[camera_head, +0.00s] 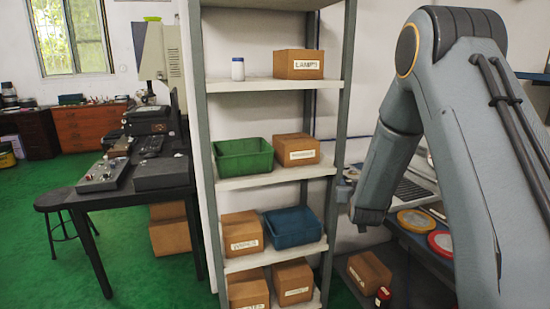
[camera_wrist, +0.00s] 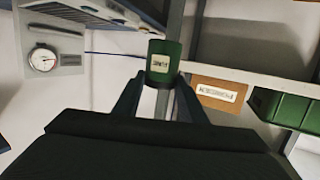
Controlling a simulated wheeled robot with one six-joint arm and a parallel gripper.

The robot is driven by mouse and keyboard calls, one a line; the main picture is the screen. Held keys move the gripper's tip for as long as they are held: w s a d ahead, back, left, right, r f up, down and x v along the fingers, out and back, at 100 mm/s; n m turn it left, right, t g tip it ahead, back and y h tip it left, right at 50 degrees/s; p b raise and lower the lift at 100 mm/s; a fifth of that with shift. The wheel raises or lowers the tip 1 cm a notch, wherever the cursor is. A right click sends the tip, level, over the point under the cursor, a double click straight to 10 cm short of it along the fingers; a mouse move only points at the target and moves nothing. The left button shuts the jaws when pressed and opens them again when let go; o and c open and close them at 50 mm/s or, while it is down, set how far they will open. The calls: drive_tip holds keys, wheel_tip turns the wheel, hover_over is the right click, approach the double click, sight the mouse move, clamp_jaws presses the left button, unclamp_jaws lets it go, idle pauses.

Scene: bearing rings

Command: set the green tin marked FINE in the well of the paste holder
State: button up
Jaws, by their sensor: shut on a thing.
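A green tin (camera_wrist: 163,60) with a pale label stands out past the fingertips of my gripper (camera_wrist: 163,84) in the wrist view. The label's lettering is too small to read surely. My gripper is shut on the tin's lower part, and the tin is held up in the air. In the head view my arm shows at the right, but I cannot make out the gripper or the tin there. I cannot identify the paste holder or its well in either view.
A shelf rack (camera_head: 275,84) with cartons, a green bin (camera_head: 243,157) and a blue bin (camera_head: 292,227) stands in the middle. Right of it, a bench bears a yellow-rimmed disc (camera_head: 417,221) and a red-rimmed disc (camera_head: 441,243). A dial gauge (camera_wrist: 42,60) shows in the wrist view.

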drive_tip(key=s+a+f+y, duration=0.1)
drive_tip(key=s+a+f, duration=0.2)
drive_tip(key=s+f, duration=0.6)
drive_tip(key=s+a+f+n+y, duration=0.1)
drive_tip(key=s+a+f, duration=0.2)
drive_tip(key=s+f, duration=0.7)
drive_tip(key=shift+a+n, duration=0.3)
drive_tip(key=shift+a, duration=0.05)
drive_tip(key=v, duration=0.3)
drive_tip(key=r+v, duration=0.1)
drive_tip(key=v, duration=0.2)
drive_tip(key=shift+s+r, duration=0.1)
drive_tip(key=shift+a, duration=0.1)
